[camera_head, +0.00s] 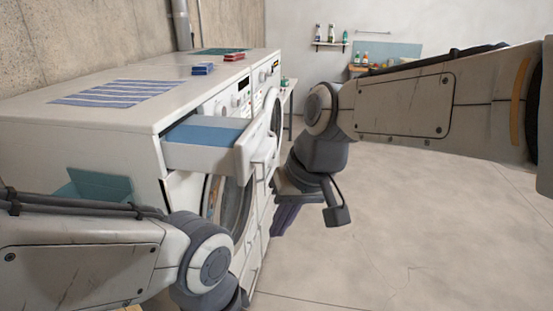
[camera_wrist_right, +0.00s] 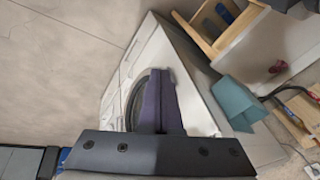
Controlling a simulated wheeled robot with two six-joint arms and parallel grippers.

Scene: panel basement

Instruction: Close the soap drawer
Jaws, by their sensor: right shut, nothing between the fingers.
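The soap drawer (camera_head: 205,155) is pulled out of the top of the near white washing machine (camera_head: 110,105). It is white with a blue inside, and its front panel (camera_head: 258,145) stands clear of the machine's face. My right gripper (camera_head: 286,218) hangs below and to the right of the drawer front, in front of the machine's face. Its purple fingers are shut and empty, and I see no contact with the drawer. The right wrist view shows the closed fingers (camera_wrist_right: 160,103) before the round door. My left arm enters at the lower left, and its fingers are out of frame.
A second white machine (camera_head: 264,75) stands behind the first. A striped cloth (camera_head: 115,93), a blue stack (camera_head: 203,69) and a red stack (camera_head: 234,57) lie on top. A teal box (camera_wrist_right: 238,103) is beside the machine. The floor to the right is open.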

